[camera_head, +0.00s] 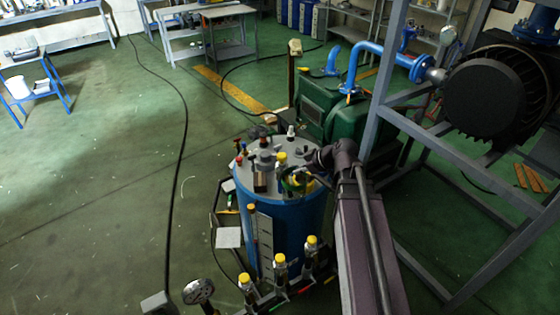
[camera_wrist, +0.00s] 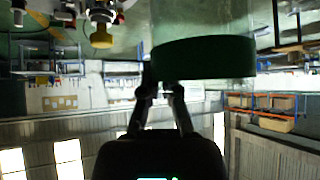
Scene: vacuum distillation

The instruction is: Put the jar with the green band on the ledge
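The jar with the green band shows close up in the wrist view: a dark green band (camera_wrist: 205,58) with a pale, see-through body (camera_wrist: 200,20) above it in the picture. My gripper (camera_wrist: 162,84) comes from the bottom of that view. Its two dark fingers are a little apart and reach the band's left part. In the head view my gripper (camera_head: 300,178) is over the blue tank's grey lid, by a small green band (camera_head: 292,184). I cannot make out which surface is the ledge.
The blue tank (camera_head: 290,225) carries several fittings on its lid (camera_head: 250,180). Several yellow-capped bottles (camera_head: 280,259) stand in front of it. A green machine (camera_head: 325,108) is behind, and a grey metal frame (camera_head: 395,75) stands at the right. Open floor lies to the left.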

